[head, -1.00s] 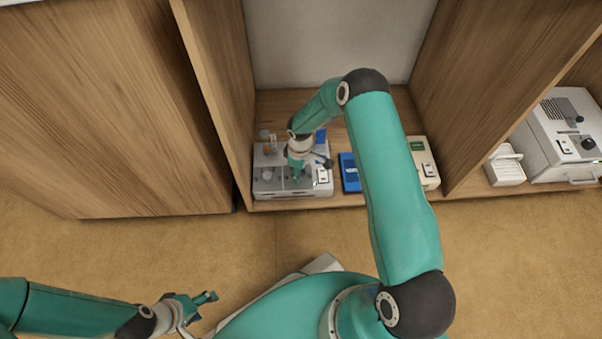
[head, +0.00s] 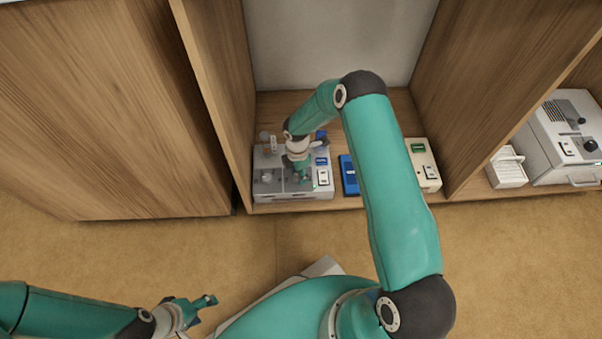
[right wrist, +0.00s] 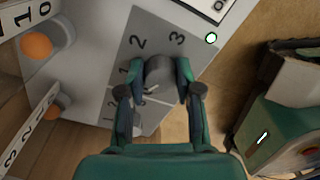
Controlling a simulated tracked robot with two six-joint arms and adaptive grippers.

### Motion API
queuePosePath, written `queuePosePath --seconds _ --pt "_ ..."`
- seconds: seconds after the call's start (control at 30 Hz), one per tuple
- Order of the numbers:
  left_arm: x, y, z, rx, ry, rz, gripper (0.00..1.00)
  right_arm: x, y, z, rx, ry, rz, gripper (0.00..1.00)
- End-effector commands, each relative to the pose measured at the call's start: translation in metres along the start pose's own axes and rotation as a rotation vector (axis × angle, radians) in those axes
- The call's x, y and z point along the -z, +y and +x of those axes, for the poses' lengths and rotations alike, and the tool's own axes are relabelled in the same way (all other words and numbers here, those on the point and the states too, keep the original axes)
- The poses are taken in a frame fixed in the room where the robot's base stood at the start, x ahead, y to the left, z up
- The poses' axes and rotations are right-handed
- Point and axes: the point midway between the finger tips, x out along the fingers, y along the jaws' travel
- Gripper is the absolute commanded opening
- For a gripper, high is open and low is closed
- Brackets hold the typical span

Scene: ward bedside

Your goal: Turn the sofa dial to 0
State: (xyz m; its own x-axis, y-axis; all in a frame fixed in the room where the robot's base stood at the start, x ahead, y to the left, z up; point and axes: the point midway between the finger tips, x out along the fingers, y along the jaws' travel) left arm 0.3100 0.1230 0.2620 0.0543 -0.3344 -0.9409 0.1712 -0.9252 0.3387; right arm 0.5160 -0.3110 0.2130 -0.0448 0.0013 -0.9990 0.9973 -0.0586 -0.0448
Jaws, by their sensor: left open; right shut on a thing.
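A grey device (head: 283,191) with a light casing stands on the low shelf in the head view. In the right wrist view a round grey dial (right wrist: 160,73) sits on its dark panel (right wrist: 148,30), with the numbers 1, 2 and 3 readable around it. My right gripper (right wrist: 160,88) is shut on this dial, one finger on each side; it also shows over the device in the head view (head: 300,180). The fingers hide part of the scale, and I cannot tell the dial's setting. My left gripper (head: 205,303) is open and empty above the floor at lower left.
A blue box (head: 348,176) and a cream device (head: 424,170) are to the right. Wooden side walls (head: 205,95) flank the shelf.

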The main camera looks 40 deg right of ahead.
Motion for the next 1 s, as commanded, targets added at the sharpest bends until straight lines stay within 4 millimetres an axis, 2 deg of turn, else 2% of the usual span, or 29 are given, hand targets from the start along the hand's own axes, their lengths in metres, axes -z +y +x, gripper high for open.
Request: queuePosePath --seconds 0.03,0.5,1.0 --pt "0.0000 0.0002 -0.0006 0.000 0.000 0.000 0.59 0.0053 -0.0029 0.0008 0.009 0.003 -0.046 0.00" --pt "-0.0001 0.0009 -0.0026 0.000 0.000 0.000 0.59 0.0063 -0.0041 0.0018 0.013 -0.010 -0.407 0.00" --pt "0.0000 0.0011 -0.0030 0.000 0.000 0.000 0.59 0.0059 -0.0048 0.0028 0.015 -0.015 -0.509 0.00"
